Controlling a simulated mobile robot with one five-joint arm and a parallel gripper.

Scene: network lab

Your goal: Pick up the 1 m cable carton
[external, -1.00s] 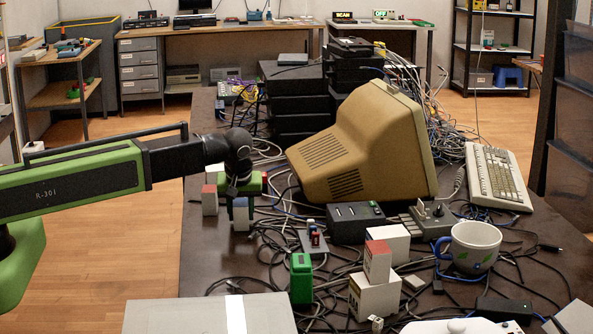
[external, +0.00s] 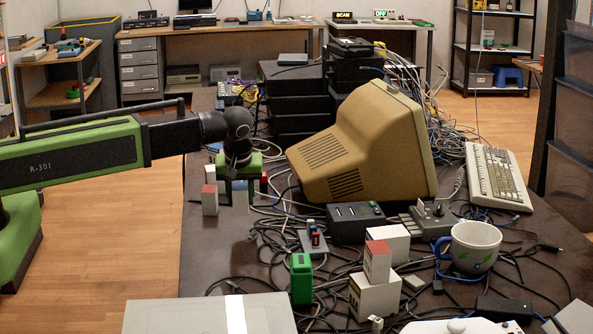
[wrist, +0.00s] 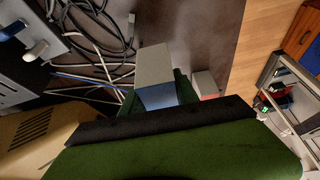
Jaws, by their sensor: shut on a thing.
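My gripper (external: 239,188) is shut on a small white carton with a blue end. The blue-ended carton (external: 240,196) sits between the green fingers in the external view, left of the beige monitor. In the wrist view the same carton (wrist: 154,66) sticks out beyond the green fingers, its pale side and blue end showing. It appears to be held above the table. No length label on it is readable, so I cannot tell if it is the 1 m one.
A white carton with a red top (external: 209,203) stands close left of my gripper. Loose cables cover the table (external: 205,255). The beige monitor (external: 365,145) is close on the right. More cartons (external: 375,292), a green box (external: 301,279) and a mug (external: 471,248) stand nearer the camera.

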